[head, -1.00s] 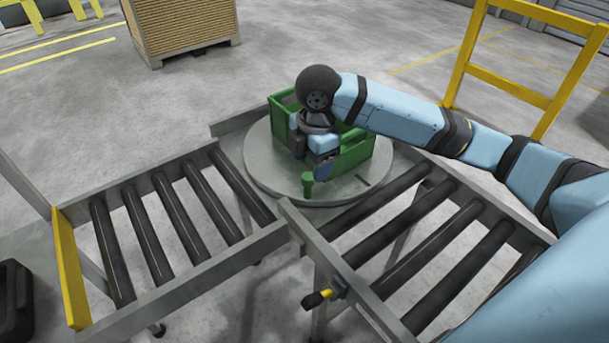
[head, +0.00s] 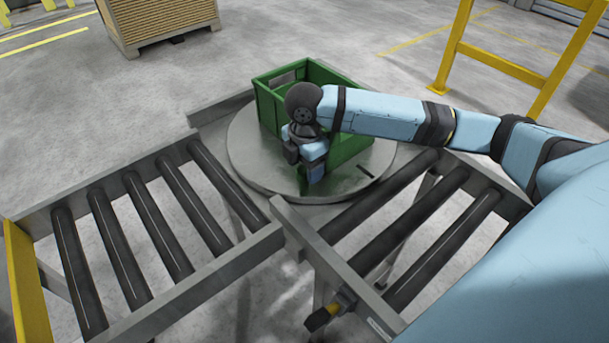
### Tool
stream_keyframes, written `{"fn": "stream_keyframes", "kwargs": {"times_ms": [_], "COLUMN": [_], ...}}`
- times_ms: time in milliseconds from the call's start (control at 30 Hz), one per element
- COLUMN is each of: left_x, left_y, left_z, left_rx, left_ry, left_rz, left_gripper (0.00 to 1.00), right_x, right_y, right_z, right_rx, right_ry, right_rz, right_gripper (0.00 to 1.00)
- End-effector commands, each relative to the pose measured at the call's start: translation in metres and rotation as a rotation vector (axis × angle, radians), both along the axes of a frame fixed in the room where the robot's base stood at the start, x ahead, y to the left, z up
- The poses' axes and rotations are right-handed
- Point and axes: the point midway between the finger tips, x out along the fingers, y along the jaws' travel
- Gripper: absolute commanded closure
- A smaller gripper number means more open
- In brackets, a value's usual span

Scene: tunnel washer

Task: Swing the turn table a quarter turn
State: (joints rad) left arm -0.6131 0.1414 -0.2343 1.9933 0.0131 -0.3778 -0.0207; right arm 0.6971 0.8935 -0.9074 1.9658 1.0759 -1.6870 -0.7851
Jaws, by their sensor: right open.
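The turn table (head: 250,163) is a round grey metal disc between two roller conveyors. A green crate (head: 347,148) stands on it, partly hidden by my right arm. My right gripper (head: 308,178) is open and points down just in front of the crate, low over the disc's near part. The small green peg on the near part of the disc is hidden now, apparently behind or between the fingers. I cannot tell whether the fingers touch it. My left gripper is out of view.
Roller conveyors stand at the left (head: 131,236) and right (head: 415,233) of the disc's near side. A yellow rail (head: 500,62) stands at the back right, a brown pallet load (head: 158,22) at the back left.

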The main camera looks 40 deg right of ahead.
Motion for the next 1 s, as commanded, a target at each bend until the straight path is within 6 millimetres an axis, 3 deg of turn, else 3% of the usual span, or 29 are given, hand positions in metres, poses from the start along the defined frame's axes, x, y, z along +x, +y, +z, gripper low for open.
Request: {"fn": "stream_keyframes", "kwargs": {"times_ms": [233,600,667,900,1000], "left_x": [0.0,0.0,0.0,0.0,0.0], "left_y": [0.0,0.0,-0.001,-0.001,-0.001], "left_z": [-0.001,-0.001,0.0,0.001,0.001], "left_rx": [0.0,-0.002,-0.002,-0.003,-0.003], "left_ry": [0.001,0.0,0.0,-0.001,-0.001], "left_rz": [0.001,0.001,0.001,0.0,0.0], "left_gripper": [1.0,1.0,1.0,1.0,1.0], "right_x": [0.0,0.0,0.0,0.0,0.0], "right_y": [0.0,0.0,0.0,0.0,0.0], "right_z": [-0.032,-0.039,-0.039,-0.038,-0.038], "right_rx": [-0.001,0.0,0.0,0.0,0.0], "right_ry": [0.0,-0.001,-0.001,-0.001,-0.001], "right_rz": [0.0,0.0,0.0,0.0,0.0], "right_gripper": [0.36,0.36,0.45,1.0,1.0]}}
